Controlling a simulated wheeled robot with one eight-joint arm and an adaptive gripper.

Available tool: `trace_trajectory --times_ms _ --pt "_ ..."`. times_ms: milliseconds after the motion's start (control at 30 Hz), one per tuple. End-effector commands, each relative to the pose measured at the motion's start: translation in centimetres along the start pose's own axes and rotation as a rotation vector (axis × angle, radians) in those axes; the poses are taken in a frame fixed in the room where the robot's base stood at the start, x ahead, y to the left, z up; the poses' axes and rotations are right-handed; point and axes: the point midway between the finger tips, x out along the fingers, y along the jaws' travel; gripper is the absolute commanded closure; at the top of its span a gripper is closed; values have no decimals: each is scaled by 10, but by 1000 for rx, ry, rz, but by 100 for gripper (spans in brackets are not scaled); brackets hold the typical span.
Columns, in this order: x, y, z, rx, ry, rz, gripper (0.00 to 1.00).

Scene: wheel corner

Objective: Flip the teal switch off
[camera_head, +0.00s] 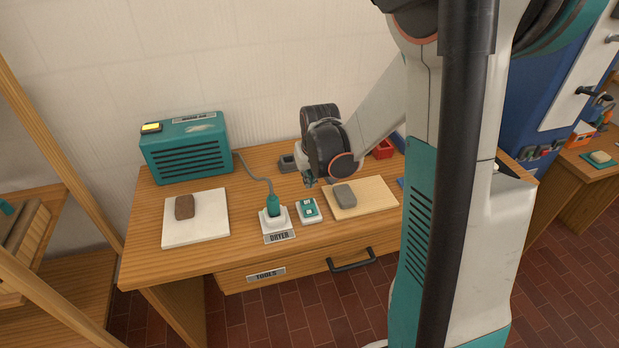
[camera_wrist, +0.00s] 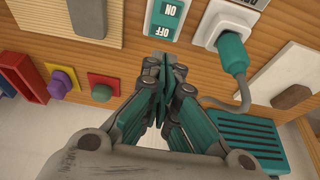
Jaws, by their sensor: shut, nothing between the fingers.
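The teal switch (camera_head: 308,210) sits on a white base on the wooden table, right of the dryer plug. In the wrist view the switch (camera_wrist: 166,18) shows at the top, with ON and OFF lettering upside down; I cannot tell which way it is set. My gripper (camera_head: 311,182) is shut and empty, just behind the switch and above the table. In the wrist view the closed teal fingers of my gripper (camera_wrist: 163,75) point toward the OFF end, with a small gap in the picture. Contact does not show.
A teal plug (camera_head: 273,206) stands in a white socket left of the switch, its cord running to the teal dryer box (camera_head: 186,150). A wooden board (camera_head: 375,198) with a grey block (camera_head: 344,195) lies on the right. A white board (camera_head: 205,229) holds a brown block (camera_head: 184,207).

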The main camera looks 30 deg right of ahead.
Motion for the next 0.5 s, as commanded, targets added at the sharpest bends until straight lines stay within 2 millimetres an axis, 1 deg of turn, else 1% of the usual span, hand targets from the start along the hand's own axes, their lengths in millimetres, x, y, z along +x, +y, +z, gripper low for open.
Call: trace_trajectory --times_ms 33,200,400,500 --pt "14 0 1 0 0 0 100" --pt "48 0 1 0 0 0 100" --pt "79 0 5 0 0 0 100" --pt "89 0 7 0 0 0 100"
